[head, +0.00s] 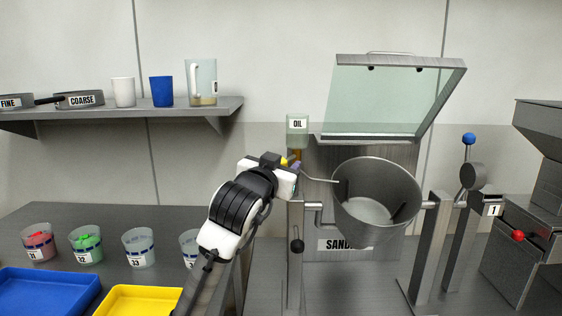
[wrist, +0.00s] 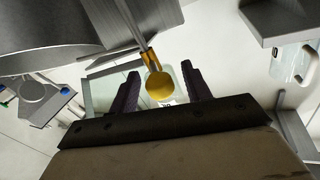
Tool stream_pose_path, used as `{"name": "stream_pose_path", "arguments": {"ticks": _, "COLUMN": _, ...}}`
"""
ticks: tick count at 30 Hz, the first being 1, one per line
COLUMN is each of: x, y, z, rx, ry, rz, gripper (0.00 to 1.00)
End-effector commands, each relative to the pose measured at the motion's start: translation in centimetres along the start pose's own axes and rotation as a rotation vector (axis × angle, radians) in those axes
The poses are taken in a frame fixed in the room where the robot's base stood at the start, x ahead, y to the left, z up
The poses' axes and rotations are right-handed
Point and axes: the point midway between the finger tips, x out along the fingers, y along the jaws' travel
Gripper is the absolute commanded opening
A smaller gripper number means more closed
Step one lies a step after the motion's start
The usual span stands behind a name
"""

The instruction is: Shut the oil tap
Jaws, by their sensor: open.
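The oil container (head: 297,131), a pale box labelled OIL, stands beside the drum, with an amber part under it and a thin spout (head: 320,180) reaching toward the drum. The tap's yellow handle (wrist: 159,86) has a round end and shows between my fingers in the wrist view, with a visible gap on each side. In the head view only a bit of yellow (head: 284,161) shows; my gripper (head: 295,167) hides the rest. My gripper also shows in the wrist view (wrist: 161,76), open and holding nothing.
A tilted grey drum (head: 376,203) stands right of my gripper, under a raised clear lid (head: 393,95). A wall shelf (head: 120,113) with cups and a jug is at left. Lidless cups (head: 138,248) and blue (head: 45,292) and yellow trays (head: 135,300) lie on the bench.

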Motion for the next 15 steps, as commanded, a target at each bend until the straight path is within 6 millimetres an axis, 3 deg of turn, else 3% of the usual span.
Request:
{"name": "stream_pose_path", "arguments": {"ticks": 8, "x": 0.11, "y": 0.03, "z": 0.01, "rx": 0.001, "ry": 0.0, "rz": 0.0, "gripper": 0.47}}
{"name": "stream_pose_path", "arguments": {"ticks": 15, "x": 0.09, "y": 0.03, "z": 0.01, "rx": 0.001, "ry": 0.0, "rz": 0.0, "gripper": 0.15}}
